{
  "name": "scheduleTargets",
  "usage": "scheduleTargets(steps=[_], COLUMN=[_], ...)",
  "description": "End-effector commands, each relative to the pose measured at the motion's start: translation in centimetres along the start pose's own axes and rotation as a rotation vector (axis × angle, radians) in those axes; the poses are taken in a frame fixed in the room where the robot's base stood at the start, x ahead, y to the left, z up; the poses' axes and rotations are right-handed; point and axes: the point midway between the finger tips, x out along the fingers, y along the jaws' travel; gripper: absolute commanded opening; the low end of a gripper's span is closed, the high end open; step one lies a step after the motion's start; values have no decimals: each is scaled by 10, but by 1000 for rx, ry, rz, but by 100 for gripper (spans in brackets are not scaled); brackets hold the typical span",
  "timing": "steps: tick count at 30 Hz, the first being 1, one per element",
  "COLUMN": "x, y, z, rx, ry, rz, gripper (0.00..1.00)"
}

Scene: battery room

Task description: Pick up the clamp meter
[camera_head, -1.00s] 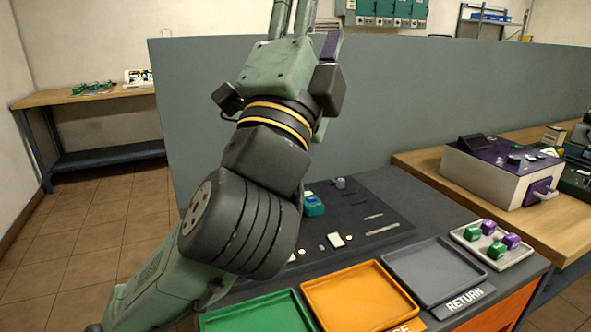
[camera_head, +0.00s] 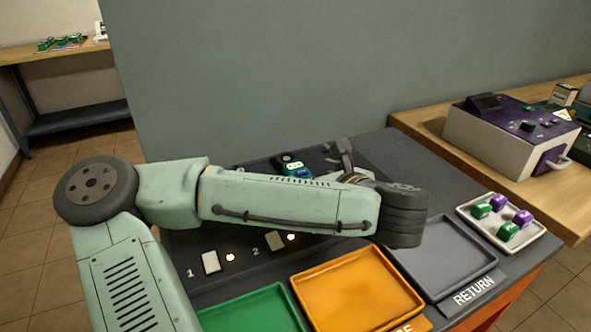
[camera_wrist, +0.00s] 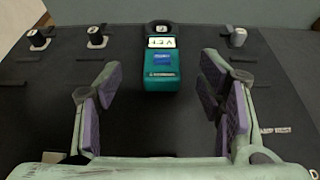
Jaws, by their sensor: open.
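The clamp meter (camera_wrist: 161,62) is teal with a dark clamp ring at its far end and a lit display. It lies on the dark mat (camera_wrist: 270,85) in the wrist view. In the head view the clamp meter (camera_head: 296,169) shows just behind my forearm, partly hidden. My gripper (camera_wrist: 160,88) is open and empty, with its purple-padded fingers to the left and right of the meter's near end. I see no contact between the fingers and the meter. In the head view my arm hides most of the gripper.
Small knob-topped posts (camera_wrist: 97,38) stand left of the meter, and another (camera_wrist: 238,37) stands right. A partition (camera_head: 300,70) rises behind the bench. Green (camera_head: 250,314), orange (camera_head: 358,288) and grey (camera_head: 445,262) trays line the front. A white tray (camera_head: 541,241) holds several cubes.

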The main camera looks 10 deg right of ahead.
Motion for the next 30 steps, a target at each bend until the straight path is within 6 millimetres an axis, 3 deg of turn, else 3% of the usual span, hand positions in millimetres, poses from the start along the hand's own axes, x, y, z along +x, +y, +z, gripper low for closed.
scheduleTargets(steps=[8, 18, 26, 30], x=[17, 61, 65, 65], y=[0, -2, -2, -2], z=[0, -4, -6, -6], rx=[-1, -2, -2, -2], ry=[0, -1, -1, -1], rz=[2, 1, 0, 0], gripper=[62, 62, 62, 54])
